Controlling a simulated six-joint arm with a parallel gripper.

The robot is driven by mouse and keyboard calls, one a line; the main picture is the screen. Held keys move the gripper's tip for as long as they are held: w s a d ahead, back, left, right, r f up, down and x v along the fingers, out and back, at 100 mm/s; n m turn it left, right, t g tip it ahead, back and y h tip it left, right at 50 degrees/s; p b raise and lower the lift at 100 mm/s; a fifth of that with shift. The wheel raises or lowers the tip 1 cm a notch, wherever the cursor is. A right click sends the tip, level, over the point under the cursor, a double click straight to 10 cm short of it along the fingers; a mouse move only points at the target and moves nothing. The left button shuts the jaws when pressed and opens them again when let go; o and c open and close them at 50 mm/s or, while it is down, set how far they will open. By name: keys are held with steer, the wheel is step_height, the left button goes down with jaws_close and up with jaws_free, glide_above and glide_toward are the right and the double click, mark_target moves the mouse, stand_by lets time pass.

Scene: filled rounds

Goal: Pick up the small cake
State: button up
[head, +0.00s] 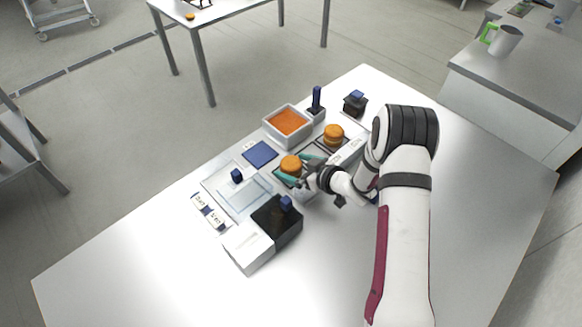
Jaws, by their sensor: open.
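Two round orange-brown cakes stand on the white table. The nearer cake (291,163) is at the middle of the set-up, and the other cake (333,132) stands behind it to the right on a dark plate. They look close in size, so I cannot tell surely which is the small one. My gripper (290,170) is open, with teal fingers at either side of the nearer cake. I cannot tell whether the fingers touch it. The arm reaches in from the right and hides part of what lies under the wrist.
A grey tray with orange filling (270,124) stands behind the cakes. A blue-handled tool (316,100) and a dark jar (355,104) are at the back. A blue square (260,153), a clear tray (243,211) and a black-and-white box (248,246) lie left. The table's front is clear.

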mark_target(299, 167)
steer(key=c, duration=0.8)
steer(key=shift+o, duration=0.2)
steer(key=shift+r, duration=0.1)
steer(key=r, duration=0.2)
steer(key=d+r, duration=0.1)
steer(key=r, duration=0.1)
steer(key=shift+s+d+r, duration=0.1)
steer(key=shift+s+r, duration=0.05)
steer(key=shift+r, duration=0.2)
steer(key=s+d+r, duration=0.4)
steer(key=d+r, duration=0.2)
steer(key=d, duration=0.4)
steer(key=s+d+r+m+t+h, duration=0.2)
steer(key=d+r+m+h, duration=0.15)
steer(key=r, duration=0.55)
steer(key=s+d+r+m+t+h, duration=0.2)
steer(key=r+m+h, duration=0.3)
steer(key=r, duration=0.4)
steer(key=w+a+f+n+g+y, duration=0.2)
steer(key=f+n+y, duration=0.2)
steer(key=f, duration=0.5)
steer(key=w+a+f+n+g+y, duration=0.2)
steer(key=a+f+n+y, duration=0.1)
steer(key=f, duration=0.6)
steer(key=shift+w+a+n+y, duration=0.2)
steer(key=shift+a+n+y, duration=0.15)
steer(key=shift+n+y, duration=0.4)
